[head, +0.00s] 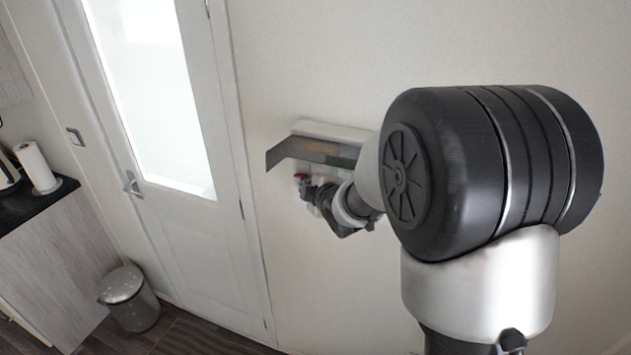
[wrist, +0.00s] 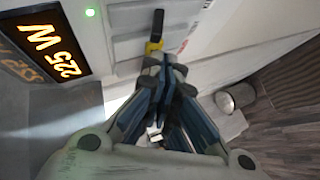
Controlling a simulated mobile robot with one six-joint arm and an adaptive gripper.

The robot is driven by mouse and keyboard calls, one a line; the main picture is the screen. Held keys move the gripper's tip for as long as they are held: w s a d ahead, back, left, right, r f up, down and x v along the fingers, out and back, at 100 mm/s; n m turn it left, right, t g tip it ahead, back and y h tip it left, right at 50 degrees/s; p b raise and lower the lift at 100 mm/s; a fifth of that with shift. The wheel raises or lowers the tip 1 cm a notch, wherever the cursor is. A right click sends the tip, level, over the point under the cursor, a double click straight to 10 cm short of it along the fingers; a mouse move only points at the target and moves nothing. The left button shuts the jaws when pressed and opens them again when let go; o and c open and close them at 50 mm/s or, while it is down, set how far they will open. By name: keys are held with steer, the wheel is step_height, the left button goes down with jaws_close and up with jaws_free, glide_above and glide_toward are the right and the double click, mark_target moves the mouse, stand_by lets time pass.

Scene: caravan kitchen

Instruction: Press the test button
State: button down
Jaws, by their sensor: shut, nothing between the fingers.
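A white wall unit (head: 340,130) with a tinted flap sticking out is on the wall right of the door in the head view. In the wrist view its white panel (wrist: 125,22) carries a small black and yellow part (wrist: 154,46). No test button label is readable. My gripper (wrist: 164,65) is shut and empty, with its fingertips just below the yellow part. I cannot tell whether they touch it. In the head view my gripper (head: 308,188) is under the flap, partly hidden by my arm. A small red spot (head: 301,176) shows beside it.
The white door (head: 195,220) is left of the unit. A bin (head: 130,298) stands on the floor, and a counter (head: 40,200) with a paper roll is at far left.

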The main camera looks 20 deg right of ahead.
steer(key=shift+w+d+r, duration=0.3)
steer(key=shift+r, duration=0.15)
stand_by(0.6)
steer(key=shift+s+a+f+b, duration=0.15)
steer(key=shift+a+b, duration=0.05)
steer(key=shift+b, duration=0.6)
steer(key=shift+s+a, duration=0.1)
steer(key=s+a+b, duration=0.3)
steer(key=s+b, duration=0.2)
steer(key=shift+a+f+b, duration=0.2)
steer(key=shift+a+b, duration=0.1)
steer(key=shift+b, duration=0.05)
steer(key=shift+s, duration=0.1)
